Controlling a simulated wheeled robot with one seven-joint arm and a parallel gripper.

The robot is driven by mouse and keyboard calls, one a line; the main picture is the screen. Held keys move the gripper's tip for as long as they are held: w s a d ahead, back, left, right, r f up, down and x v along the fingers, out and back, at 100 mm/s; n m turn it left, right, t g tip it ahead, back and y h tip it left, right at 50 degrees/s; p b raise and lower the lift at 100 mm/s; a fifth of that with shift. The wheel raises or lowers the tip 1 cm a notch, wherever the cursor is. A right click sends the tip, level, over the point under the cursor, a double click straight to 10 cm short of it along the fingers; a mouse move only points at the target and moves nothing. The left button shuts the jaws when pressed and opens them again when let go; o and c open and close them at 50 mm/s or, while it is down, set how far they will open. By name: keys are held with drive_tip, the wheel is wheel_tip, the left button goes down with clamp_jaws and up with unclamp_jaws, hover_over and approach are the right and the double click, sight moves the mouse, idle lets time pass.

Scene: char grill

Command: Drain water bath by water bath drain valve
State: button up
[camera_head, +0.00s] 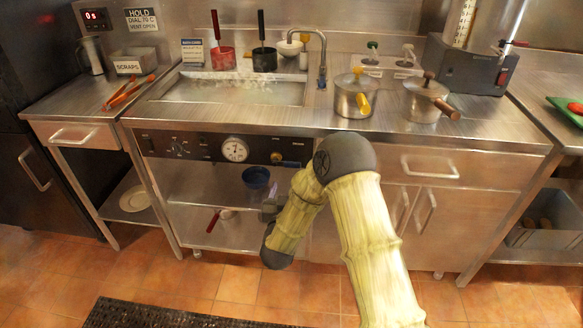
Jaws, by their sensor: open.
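The water bath (180,89) is a sunken basin in the steel counter, with liquid in it and some mist above. Its front panel (205,147) carries a round white dial (235,149). Right of the dial is a small brass fitting (277,157) with a blue lever (291,163), which looks like the drain valve. The lever lies roughly level and points right, close to my arm's elbow. My gripper (271,192) is below the panel, in front of the shelf opening and just under the lever, apart from it. It is small and partly hidden by my wrist; its jaws are open.
A dark blue bowl (256,178) stands on the shelf under the panel, close to my gripper. Two lidded pots (354,98) (424,104) stand on the counter to the right. A dark mat (170,314) lies on the tiled floor.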

sight(292, 164)
drive_tip(key=w, duration=1)
drive_tip(key=shift+w+d, duration=0.2)
drive_tip(key=shift+w, duration=0.15)
drive_tip(key=c, duration=1.1)
